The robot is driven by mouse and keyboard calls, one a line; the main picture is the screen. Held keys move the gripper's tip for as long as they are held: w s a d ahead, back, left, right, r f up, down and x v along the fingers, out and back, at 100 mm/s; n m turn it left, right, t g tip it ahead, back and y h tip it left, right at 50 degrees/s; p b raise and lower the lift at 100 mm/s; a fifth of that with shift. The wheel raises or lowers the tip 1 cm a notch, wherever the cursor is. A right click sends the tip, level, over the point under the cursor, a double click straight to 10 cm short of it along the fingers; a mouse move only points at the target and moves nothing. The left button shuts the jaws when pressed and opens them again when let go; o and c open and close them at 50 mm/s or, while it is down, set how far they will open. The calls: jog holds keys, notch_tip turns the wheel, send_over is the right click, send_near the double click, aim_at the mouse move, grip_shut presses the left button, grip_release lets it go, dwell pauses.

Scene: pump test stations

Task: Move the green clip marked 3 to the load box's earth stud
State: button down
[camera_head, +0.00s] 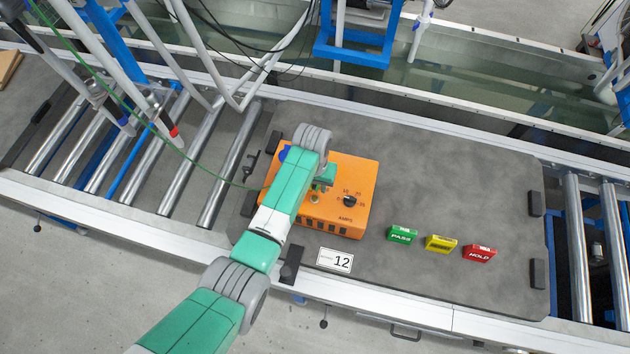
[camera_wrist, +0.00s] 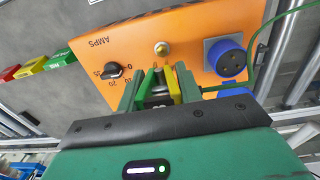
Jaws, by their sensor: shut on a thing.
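The orange load box (camera_head: 340,218) sits on a grey mat; its top also fills much of the wrist view (camera_wrist: 185,25). A brass stud (camera_wrist: 162,48) stands upright on it, between the black amps dial (camera_wrist: 112,70) and the blue socket (camera_wrist: 225,58). My gripper (camera_wrist: 160,88) is over the box, close to the stud and apart from it in the picture. It is shut on a green-and-yellow clip (camera_wrist: 173,84). The clip's mark cannot be read. A green cable (camera_wrist: 262,50) runs towards the gripper. In the head view my gripper (camera_head: 324,178) partly shows beside my wrist.
Green PASS (camera_head: 402,234), yellow (camera_head: 441,243) and red HOLD (camera_head: 479,253) blocks stand right of the box. A card marked 12 (camera_head: 335,260) lies in front. The green cable (camera_head: 165,134) trails over the rollers from upper left. The mat (camera_head: 470,190) is clear behind the blocks.

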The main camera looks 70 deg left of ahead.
aim_at(315, 198)
jog(key=shift+f+b, duration=2)
jog(key=shift+f, duration=0.3)
jog(key=shift+r+p, duration=0.1)
jog(key=shift+p, duration=0.55)
jog(key=shift+f+b, duration=0.45)
jog(key=shift+f, duration=0.15)
jog(key=c, duration=0.9)
grip_release()
jog(key=shift+a+r+p, duration=0.1)
jog(key=shift+r+p, duration=0.95)
jog(key=shift+r, duration=2.85)
